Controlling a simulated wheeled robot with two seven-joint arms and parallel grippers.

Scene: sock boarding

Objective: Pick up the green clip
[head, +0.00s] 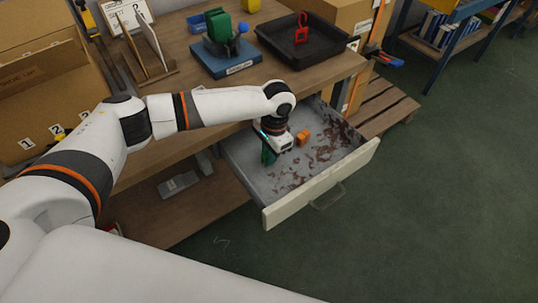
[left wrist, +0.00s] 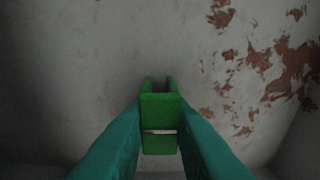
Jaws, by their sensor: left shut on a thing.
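The green clip (left wrist: 160,112) is between the two teal fingers of my left gripper (left wrist: 160,135) in the left wrist view. The fingers touch it on both sides, and the gripper is shut on it. In the head view my left gripper (head: 268,155) points down into the open drawer, and the arm hides part of it. I cannot tell whether the clip touches the drawer floor. My right gripper is in neither view.
On the bench above are a black tray (head: 270,42) with a red clip (head: 301,28) and a blue stand (head: 225,66) with a green piece. Cardboard boxes stand at left and behind.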

